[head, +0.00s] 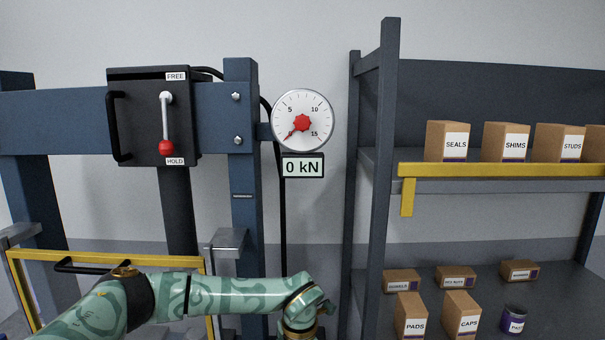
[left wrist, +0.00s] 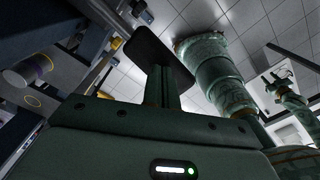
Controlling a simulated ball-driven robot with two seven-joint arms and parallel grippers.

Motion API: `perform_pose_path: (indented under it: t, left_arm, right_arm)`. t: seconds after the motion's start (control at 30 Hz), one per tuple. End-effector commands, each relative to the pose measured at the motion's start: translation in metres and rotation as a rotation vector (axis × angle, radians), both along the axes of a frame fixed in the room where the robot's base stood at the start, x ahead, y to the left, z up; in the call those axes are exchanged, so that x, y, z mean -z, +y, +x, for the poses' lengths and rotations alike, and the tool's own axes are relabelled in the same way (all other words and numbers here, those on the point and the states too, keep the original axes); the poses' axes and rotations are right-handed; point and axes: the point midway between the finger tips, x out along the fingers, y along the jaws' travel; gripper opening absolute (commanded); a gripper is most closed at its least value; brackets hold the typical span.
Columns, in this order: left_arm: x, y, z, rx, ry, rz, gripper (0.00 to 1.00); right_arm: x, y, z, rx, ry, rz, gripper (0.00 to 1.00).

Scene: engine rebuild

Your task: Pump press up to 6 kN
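The press gauge (head: 302,121) is a white dial with its red needle near zero, and the display below it (head: 303,167) reads 0 kN. On the press's dark valve box (head: 139,117), a lever with a red knob (head: 166,148) points down to the HOLD label. My left arm comes in low from the left in the head view, its wrist near the bottom centre. Its fingers are hidden or below the picture. In the left wrist view my left gripper (left wrist: 161,62) shows a dark flat finger part, and its opening cannot be judged. No pump handle can be made out clearly.
A yellow-framed guard (head: 105,257) with a black handle stands low at the left. A blue press post (head: 243,210) rises in the middle. A shelf (head: 378,200) at the right holds several labelled boxes and a small jar (head: 513,319).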

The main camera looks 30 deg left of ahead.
Motion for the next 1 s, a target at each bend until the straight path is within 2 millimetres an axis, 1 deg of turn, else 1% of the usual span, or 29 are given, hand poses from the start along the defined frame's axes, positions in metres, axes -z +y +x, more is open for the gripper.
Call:
perform_pose_path:
  t: [0.27, 0.37, 1.0]
  left_arm:
    - [-0.002, 0.000, 0.000, 0.000, -0.001, 0.000, 0.00]
    - [0.002, 0.000, 0.000, 0.000, 0.000, 0.000, 0.00]
    - [0.073, 0.000, 0.000, 0.000, 0.000, 0.001, 0.00]
  right_arm:
    - [-0.001, 0.000, 0.000, 0.000, 0.000, 0.000, 0.36]
    - [0.001, 0.000, 0.000, 0.000, 0.000, 0.000, 0.36]
    - [0.045, 0.000, -0.002, 0.000, 0.004, 0.000, 0.36]
